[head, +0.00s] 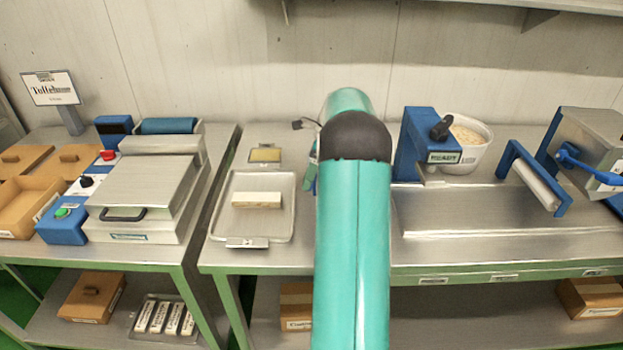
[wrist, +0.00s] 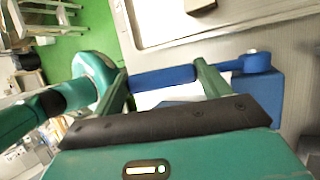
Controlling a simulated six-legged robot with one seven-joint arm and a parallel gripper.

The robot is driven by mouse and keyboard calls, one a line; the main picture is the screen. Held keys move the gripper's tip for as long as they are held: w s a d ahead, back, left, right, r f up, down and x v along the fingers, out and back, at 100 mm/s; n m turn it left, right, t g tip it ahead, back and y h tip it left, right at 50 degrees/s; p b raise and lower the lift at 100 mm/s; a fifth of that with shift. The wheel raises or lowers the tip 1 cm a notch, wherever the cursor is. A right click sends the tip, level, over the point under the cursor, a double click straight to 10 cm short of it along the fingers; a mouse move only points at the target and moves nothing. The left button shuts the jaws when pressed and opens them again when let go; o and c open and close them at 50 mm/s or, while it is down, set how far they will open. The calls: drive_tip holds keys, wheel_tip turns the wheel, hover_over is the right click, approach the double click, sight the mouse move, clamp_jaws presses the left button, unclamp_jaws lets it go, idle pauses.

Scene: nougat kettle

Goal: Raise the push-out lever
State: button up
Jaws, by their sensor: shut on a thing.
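A blue lever (wrist: 165,77) with a rounded bar runs across the wrist view and joins a blue block (wrist: 262,92) at a pivot on the right. My gripper (wrist: 161,70) is shut on the lever's bar, with one green finger at each end of the gripped part. In the head view my teal arm covers the lever and most of my gripper.
A metal tray (head: 224,222) with a pale bar (head: 257,200) lies left of my arm. A blue stand (head: 412,150), a white bowl (head: 466,145) and a blue-framed roller (head: 535,180) stand to the right. The bench front between is clear.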

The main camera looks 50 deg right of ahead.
drive_tip(key=shift+w+d+r+m+g+y, duration=0.15)
drive_tip(key=shift+w+d+r+g+y, duration=0.15)
drive_tip(key=shift+r+y, duration=0.15)
drive_tip(key=shift+w+d+r+m+g+y, duration=0.2)
drive_tip(key=shift+r+g+y, duration=0.1)
drive_tip(key=shift+y, duration=0.15)
drive_tip(key=o, duration=1.4)
